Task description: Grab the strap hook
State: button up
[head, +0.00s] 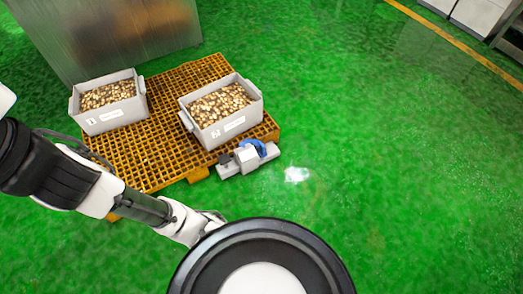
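No clear strap hook shows in the head view. A grey and white device (248,160) with a curved blue part (260,148) sits at the front right edge of the orange pallet (160,150). It is too small to tell whether the hook is part of it. My arm reaches in from the left. My gripper (212,222) is at its end, low in the middle, in front of the pallet and apart from the device. The fingers are small and partly hidden by a round black and white part below, so their opening cannot be told.
Two grey crates full of small tan pieces stand on the pallet, one at left (88,122) and one at right (215,130). A metal cabinet (110,40) stands behind. The green floor (400,170) to the right is clear, with a yellow line (470,52) beyond.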

aim_at(263, 149)
jog(key=i+j+z, duration=0.2)
jog(key=j, duration=0.15)
jog(key=i+j+z, duration=0.2)
jog(key=j, duration=0.15)
jog(key=i+j+z, duration=0.2)
jog(key=j, duration=0.15)
jog(key=j+z, duration=0.2)
jog(key=j, duration=0.2)
jog(key=i+j, duration=0.15)
jog(key=j, duration=0.2)
